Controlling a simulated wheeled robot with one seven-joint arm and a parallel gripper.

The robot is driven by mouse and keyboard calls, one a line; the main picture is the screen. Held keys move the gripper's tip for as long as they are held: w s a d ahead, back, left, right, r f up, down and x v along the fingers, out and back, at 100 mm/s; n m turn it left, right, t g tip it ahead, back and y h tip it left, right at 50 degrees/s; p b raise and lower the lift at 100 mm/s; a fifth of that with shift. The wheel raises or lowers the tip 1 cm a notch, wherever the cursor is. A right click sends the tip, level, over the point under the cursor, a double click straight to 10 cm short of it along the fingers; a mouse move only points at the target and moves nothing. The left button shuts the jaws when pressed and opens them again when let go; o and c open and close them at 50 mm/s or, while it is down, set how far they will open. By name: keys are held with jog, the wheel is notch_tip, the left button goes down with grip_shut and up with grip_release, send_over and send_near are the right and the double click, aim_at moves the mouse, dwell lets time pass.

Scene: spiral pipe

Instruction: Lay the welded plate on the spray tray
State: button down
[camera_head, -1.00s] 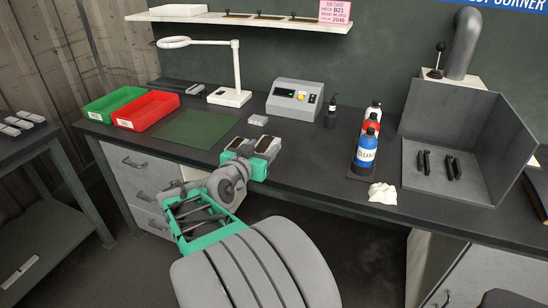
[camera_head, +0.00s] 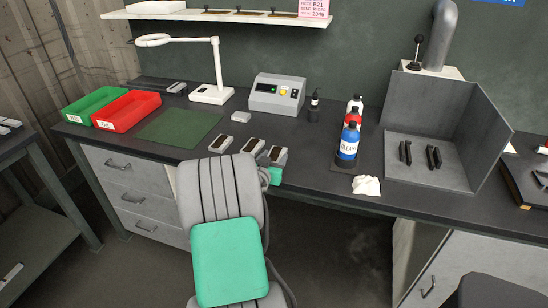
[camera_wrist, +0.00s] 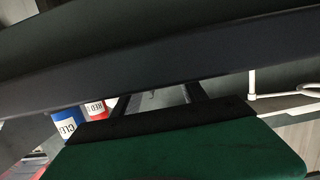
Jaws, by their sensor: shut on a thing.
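Several small grey plates with a brown strip lie in a row near the table's front edge, one at the left (camera_head: 221,141) and one in the middle (camera_head: 252,147). The rightmost plate (camera_head: 277,155) is right above a green part of my gripper (camera_head: 274,176). My own arm hides most of the gripper. In the wrist view, two dark fingers of my gripper (camera_wrist: 155,97) reach out past its green body. They are shut on what seems to be a welded plate, but the grip itself is unclear. The open-fronted grey spray tray (camera_head: 425,178), with black bars inside, is at the right.
A blue bottle (camera_head: 348,146) and others stand between the plates and the tray, with a white crumpled cloth (camera_head: 366,185) in front. A control box (camera_head: 276,95), lamp (camera_head: 211,94), green mat (camera_head: 178,128), red bin (camera_head: 127,112) and green bin (camera_head: 93,105) are further left.

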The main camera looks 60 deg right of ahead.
dwell(0.3)
jog(key=c, duration=0.6)
grip_release()
